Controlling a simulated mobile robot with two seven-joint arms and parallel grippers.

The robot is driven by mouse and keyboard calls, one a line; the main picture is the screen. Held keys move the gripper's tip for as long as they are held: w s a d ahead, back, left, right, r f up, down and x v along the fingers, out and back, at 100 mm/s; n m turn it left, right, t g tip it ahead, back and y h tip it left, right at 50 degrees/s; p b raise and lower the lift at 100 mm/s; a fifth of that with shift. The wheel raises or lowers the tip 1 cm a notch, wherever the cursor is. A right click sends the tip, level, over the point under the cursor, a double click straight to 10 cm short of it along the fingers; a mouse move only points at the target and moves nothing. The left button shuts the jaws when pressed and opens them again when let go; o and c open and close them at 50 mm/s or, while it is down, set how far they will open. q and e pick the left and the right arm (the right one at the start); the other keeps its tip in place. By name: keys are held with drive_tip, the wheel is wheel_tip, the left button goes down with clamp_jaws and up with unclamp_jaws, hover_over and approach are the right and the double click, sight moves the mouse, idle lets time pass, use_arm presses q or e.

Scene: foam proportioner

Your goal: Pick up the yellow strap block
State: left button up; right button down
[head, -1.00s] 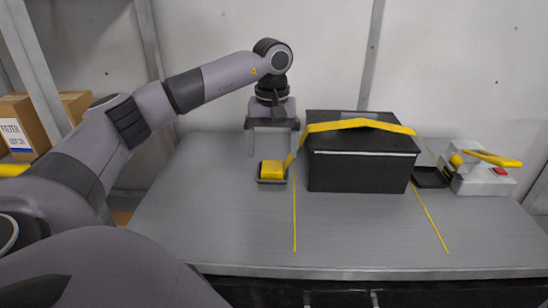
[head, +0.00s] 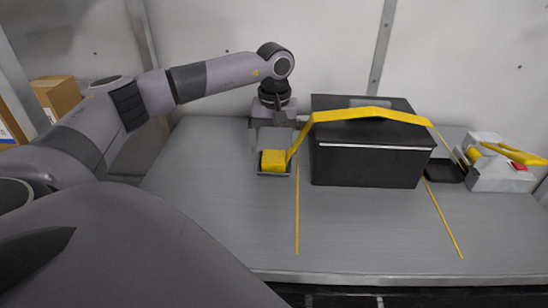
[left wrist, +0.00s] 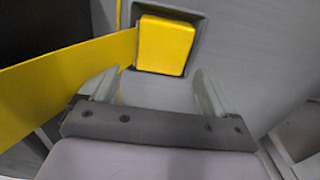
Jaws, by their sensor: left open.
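The yellow strap block (head: 273,160) sits in a small dark tray (head: 274,174) left of the black case. A yellow strap (head: 365,114) runs from the block up over the case. In the left wrist view the block (left wrist: 165,45) lies in its tray (left wrist: 203,22), just beyond the fingertips, with the strap leading off to the left. My left gripper (head: 273,138) is open and empty, pointing down at the block from behind, its fingers apart to either side. The left wrist view shows the finger gap (left wrist: 158,92) clear. My right gripper is not seen.
The black case (head: 367,165) stands close right of the block. A second dark tray (head: 446,171) and a white device with a yellow handle (head: 500,174) are farther right. Thin yellow lines mark the grey table (head: 215,215). Its front and left are clear.

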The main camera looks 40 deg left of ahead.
use_arm(q)
drive_tip(key=shift+f, duration=0.5)
drive_tip(key=c, duration=1.2)
drive_tip(key=shift+r, duration=0.1)
